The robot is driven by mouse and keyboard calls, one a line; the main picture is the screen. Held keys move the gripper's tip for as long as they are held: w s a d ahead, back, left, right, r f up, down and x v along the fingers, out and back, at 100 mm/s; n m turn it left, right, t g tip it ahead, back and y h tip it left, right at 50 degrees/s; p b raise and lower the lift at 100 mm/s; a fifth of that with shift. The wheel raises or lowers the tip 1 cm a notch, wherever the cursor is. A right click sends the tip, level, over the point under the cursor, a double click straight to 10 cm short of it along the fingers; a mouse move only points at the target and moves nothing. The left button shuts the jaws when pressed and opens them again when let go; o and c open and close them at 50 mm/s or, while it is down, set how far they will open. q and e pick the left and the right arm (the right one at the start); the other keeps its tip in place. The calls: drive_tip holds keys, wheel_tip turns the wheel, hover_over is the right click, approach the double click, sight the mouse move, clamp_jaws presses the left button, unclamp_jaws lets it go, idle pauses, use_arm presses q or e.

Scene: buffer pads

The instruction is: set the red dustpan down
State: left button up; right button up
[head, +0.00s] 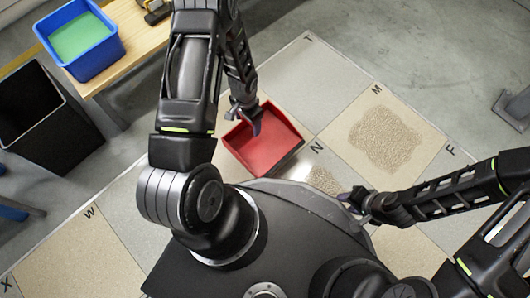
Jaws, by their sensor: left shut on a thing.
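The red dustpan (265,148) is in the middle of the head view, over the floor pads beside the letter N. My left gripper (246,120) reaches down from the top and is shut on the dustpan at its upper left side. The gripper hides part of the pan. I cannot tell whether the pan touches the pads. My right gripper (352,200) is at the right of centre, close to the front edge of my base and apart from the dustpan. Its fingers are too small and dark to tell open from shut.
A pile of tan grains (386,140) lies on the pad marked M, and a smaller patch (325,181) lies near N. A wooden bench (130,48) at upper left holds a blue bin (95,62) with green inside. A black bin (38,110) stands at left.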

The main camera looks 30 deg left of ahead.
sight(248, 128)
use_arm(q)
wheel_tip(248, 128, down, 6)
drive_tip(key=b, duration=0.3)
drive_tip(key=shift+f, duration=0.1)
wheel_tip(248, 128, down, 4)
drive_tip(key=shift+r+b, duration=0.1)
drive_tip(key=shift+b, duration=1.1)
drive_tip(key=o, duration=1.7)
